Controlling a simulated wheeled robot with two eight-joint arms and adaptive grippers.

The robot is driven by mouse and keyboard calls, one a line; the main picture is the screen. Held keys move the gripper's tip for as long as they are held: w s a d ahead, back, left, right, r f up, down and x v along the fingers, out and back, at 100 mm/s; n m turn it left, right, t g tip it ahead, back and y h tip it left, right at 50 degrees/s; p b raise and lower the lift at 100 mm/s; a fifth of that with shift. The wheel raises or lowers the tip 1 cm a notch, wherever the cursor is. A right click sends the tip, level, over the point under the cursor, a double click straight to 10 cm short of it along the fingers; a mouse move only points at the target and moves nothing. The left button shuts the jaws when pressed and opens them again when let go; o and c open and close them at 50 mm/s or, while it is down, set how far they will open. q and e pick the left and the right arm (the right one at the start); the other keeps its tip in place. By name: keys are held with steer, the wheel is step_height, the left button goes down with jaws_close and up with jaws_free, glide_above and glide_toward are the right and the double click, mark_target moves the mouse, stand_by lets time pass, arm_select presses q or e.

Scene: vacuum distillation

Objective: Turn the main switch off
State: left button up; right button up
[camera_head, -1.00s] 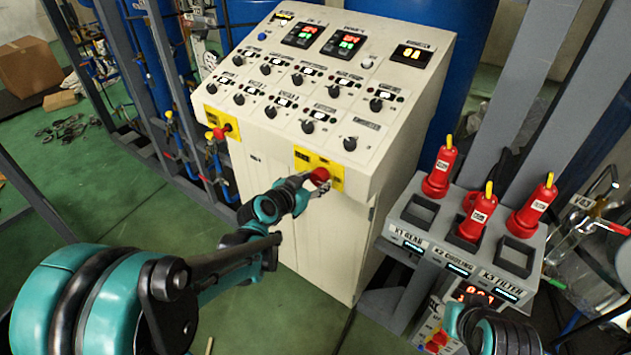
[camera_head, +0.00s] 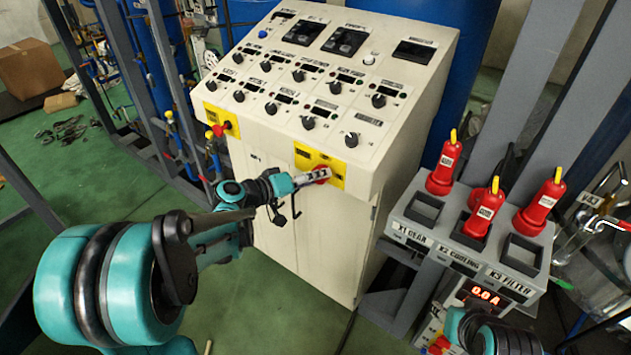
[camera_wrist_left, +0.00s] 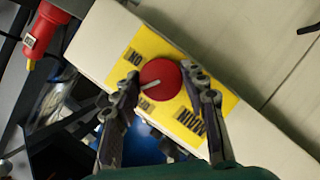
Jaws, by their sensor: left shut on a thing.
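The main switch is a red round knob (camera_head: 325,181) on a yellow plate (camera_head: 335,171) at the right end of the cream console's front edge. The fingers partly hide the knob in the head view. My right gripper's fingers are not in view.
The cream console (camera_head: 310,85) has several black knobs and dark displays. A second red knob (camera_head: 222,130) is at its left. Red plugs (camera_head: 484,213) stand on a grey socket box (camera_head: 470,240), above a lit red meter (camera_head: 485,295). Green floor (camera_head: 275,310) is clear.

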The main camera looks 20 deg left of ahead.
arm_select(q)
steer(key=shift+f+n+t+h+b, duration=0.15)
steer(key=shift+n+h+b, duration=0.55)
steer(key=shift+n, duration=0.4)
steer(key=shift+r+n+t+h+b, duration=0.15)
steer(key=shift+n+h+b, duration=0.55)
steer(key=shift+n, duration=0.4)
steer(key=o, duration=1.2)
steer(key=shift+c, duration=0.2)
steer(key=shift+a, duration=0.1)
steer(key=v, duration=1.2)
